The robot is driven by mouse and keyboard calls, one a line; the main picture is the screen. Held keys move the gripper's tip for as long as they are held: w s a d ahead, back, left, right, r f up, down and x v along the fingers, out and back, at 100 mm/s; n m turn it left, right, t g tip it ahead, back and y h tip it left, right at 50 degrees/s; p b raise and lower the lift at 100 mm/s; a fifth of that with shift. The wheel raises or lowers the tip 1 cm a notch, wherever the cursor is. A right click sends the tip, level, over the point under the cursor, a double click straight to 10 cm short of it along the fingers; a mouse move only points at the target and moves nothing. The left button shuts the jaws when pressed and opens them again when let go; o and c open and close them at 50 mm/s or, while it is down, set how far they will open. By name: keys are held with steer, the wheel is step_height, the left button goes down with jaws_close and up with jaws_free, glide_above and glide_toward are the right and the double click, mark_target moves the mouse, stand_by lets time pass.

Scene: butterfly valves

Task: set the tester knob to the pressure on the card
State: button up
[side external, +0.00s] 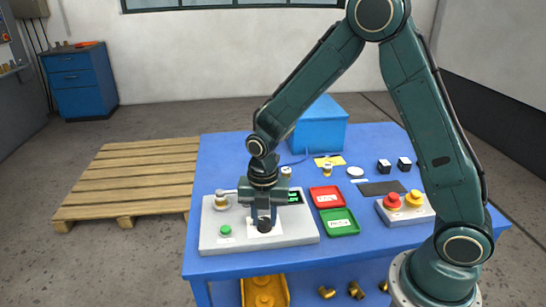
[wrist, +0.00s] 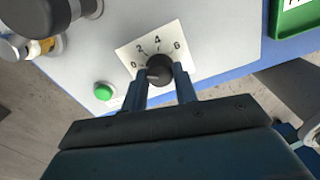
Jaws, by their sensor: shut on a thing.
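The tester knob (wrist: 160,66) is a black round knob on a white dial plate (wrist: 128,52) marked 0, 2, 4 and 6. A small light mark on the knob's left side points roughly toward 0. My gripper (wrist: 162,84) is shut on the knob, one finger on each side. In the side view, my gripper (side external: 264,214) reaches down onto the knob (side external: 264,225) on the grey tester panel (side external: 290,232). A small display (side external: 294,197) with green digits sits behind it, too small to read. I cannot tell which item is the pressure card.
A green button (side external: 225,230) and a valve fitting (side external: 221,200) are on the panel's left. A red tray (side external: 326,197) and a green tray (side external: 339,222) lie to the right. A box with red and yellow buttons (side external: 404,208) stands farther right. A blue bin (side external: 319,128) stands behind.

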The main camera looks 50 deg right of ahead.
steer(key=shift+m, duration=0.3)
steer(key=m, duration=0.9)
steer(key=shift+m, duration=0.4)
steer(key=m, duration=0.3)
steer(key=shift+m, duration=0.3)
steer(key=m, duration=0.4)
steer(key=shift+m, duration=0.3)
steer(key=m, duration=0.5)
steer(key=o, duration=1)
steer(key=shift+c, duration=0.2)
